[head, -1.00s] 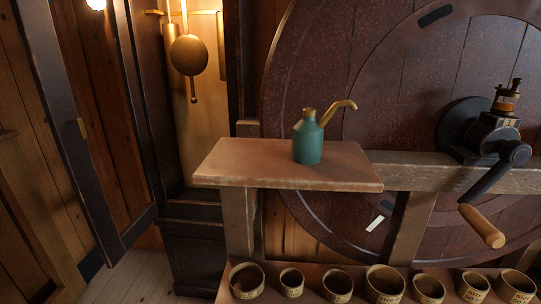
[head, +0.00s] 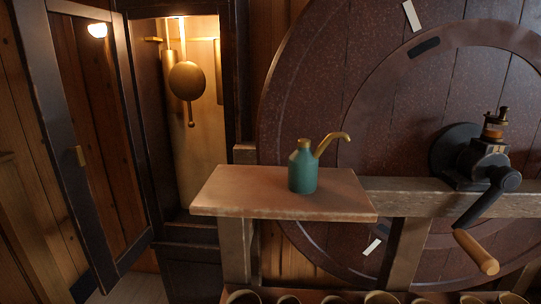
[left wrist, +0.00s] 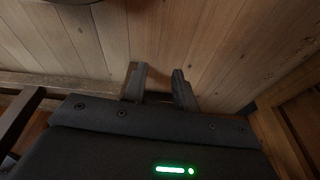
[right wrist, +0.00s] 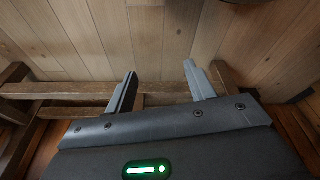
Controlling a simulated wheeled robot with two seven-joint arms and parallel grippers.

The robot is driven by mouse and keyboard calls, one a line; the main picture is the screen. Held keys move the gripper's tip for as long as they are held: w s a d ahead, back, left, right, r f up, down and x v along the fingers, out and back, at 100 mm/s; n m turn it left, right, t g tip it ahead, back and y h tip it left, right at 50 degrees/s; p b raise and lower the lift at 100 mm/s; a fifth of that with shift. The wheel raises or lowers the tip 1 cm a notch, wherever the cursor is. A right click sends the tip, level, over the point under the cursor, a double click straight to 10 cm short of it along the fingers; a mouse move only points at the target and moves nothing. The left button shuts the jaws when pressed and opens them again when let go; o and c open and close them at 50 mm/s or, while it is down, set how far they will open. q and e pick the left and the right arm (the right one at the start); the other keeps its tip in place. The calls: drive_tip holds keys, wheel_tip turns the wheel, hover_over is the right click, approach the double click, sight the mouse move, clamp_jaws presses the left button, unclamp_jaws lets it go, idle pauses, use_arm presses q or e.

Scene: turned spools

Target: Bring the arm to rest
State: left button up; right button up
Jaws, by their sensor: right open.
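My left gripper (left wrist: 160,78) shows only in the left wrist view. Its two dark fingers are a little apart, with nothing between them. My right gripper (right wrist: 160,75) shows only in the right wrist view. Its fingers stand wide apart and empty. Both grippers have pale wooden planks beyond their fingertips. Neither arm is in the head view.
A green oil can (head: 303,172) with a brass spout stands on a wooden shelf (head: 240,200). Behind it is a large dark red wheel (head: 310,90), with a crank handle (head: 475,251) at right. An open clock case (head: 148,130) stands left. Several pots (head: 382,298) line the bottom edge.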

use_arm(q)
drive_tip(key=s+a+f+g+p, duration=0.1)
drive_tip(key=s+f+p, duration=0.5)
drive_tip(key=f+p, duration=0.4)
use_arm(e)
drive_tip(key=s+d+f+g+b, duration=0.1)
drive_tip(key=s+f, duration=0.5)
drive_tip(key=f, duration=0.5)
use_arm(q)
drive_tip(key=s+a+f+p, duration=0.1)
drive_tip(key=s+f+p, duration=0.1)
drive_tip(key=s, duration=0.4)
drive_tip(key=s+a+f+p, duration=0.2)
drive_tip(key=s+f+p, duration=0.1)
drive_tip(key=s, duration=0.4)
drive_tip(key=shift+a+f+m+g+p, duration=0.25)
drive_tip(key=shift+a+m+g+p, duration=0.05)
drive_tip(key=shift+g+p, duration=0.1)
use_arm(e)
drive_tip(key=s+d+f, duration=0.1)
drive_tip(key=s+f, duration=0.1)
drive_tip(key=s, duration=0.4)
drive_tip(key=s+d+f, duration=0.2)
drive_tip(key=s, duration=0.5)
drive_tip(key=shift+d+f+n+g, duration=0.25)
drive_tip(key=shift+d+n+g, duration=0.05)
drive_tip(key=shift+g, duration=0.1)
